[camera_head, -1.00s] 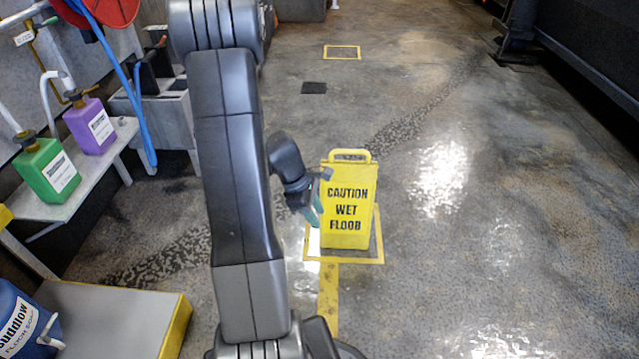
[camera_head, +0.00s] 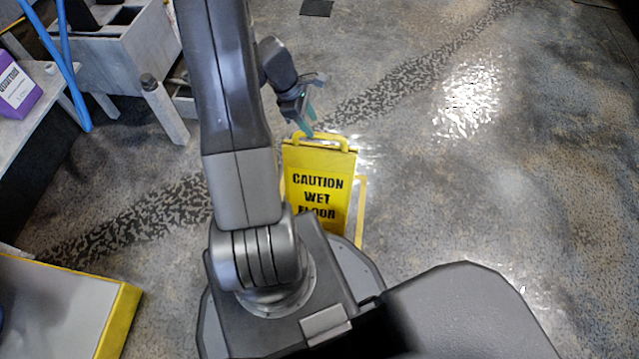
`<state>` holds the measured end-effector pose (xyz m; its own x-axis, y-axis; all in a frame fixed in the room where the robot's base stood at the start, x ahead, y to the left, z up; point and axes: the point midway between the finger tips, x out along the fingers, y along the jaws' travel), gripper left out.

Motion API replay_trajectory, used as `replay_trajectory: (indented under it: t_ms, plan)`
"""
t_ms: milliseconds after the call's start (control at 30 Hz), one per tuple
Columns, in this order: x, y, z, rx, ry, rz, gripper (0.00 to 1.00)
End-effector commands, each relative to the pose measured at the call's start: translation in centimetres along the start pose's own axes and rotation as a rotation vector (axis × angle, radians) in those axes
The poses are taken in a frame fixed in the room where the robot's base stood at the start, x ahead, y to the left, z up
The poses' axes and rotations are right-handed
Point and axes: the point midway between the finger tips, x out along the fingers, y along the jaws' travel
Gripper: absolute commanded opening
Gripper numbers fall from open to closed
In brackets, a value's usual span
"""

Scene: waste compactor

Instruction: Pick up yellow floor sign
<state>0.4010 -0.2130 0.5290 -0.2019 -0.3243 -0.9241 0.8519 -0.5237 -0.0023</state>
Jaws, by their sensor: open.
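The yellow floor sign (camera_head: 319,183) stands upright on the floor in the head view, with "CAUTION WET FLOOR" in black and a handle loop at its top. My base hides its lower part. My gripper (camera_head: 310,108) is open and empty, with its fingers pointing down. It appears just above the sign's handle at its left end. Whether a fingertip touches the handle I cannot tell.
A yellow floor outline (camera_head: 361,205) shows beside the sign. A grey platform with a yellow edge (camera_head: 120,318) is at lower left. A shelf with a purple jug (camera_head: 17,88) and a grey sink unit (camera_head: 125,45) stand at left. The floor at right is clear.

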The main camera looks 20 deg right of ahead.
Motion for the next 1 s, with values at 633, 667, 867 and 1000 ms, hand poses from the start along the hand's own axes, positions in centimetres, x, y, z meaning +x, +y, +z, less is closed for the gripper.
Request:
replay_trajectory:
  t_ms: [633,667,867,1000]
  plan:
    - [7.7,-0.6,0.2,0.000,-0.001,-0.002,0.44]
    - [7.9,-0.6,0.3,0.000,-0.001,-0.001,0.44]
    - [8.4,-0.5,0.3,0.000,0.001,0.001,0.44]
    - [8.3,-0.5,0.3,0.000,0.001,0.001,0.44]
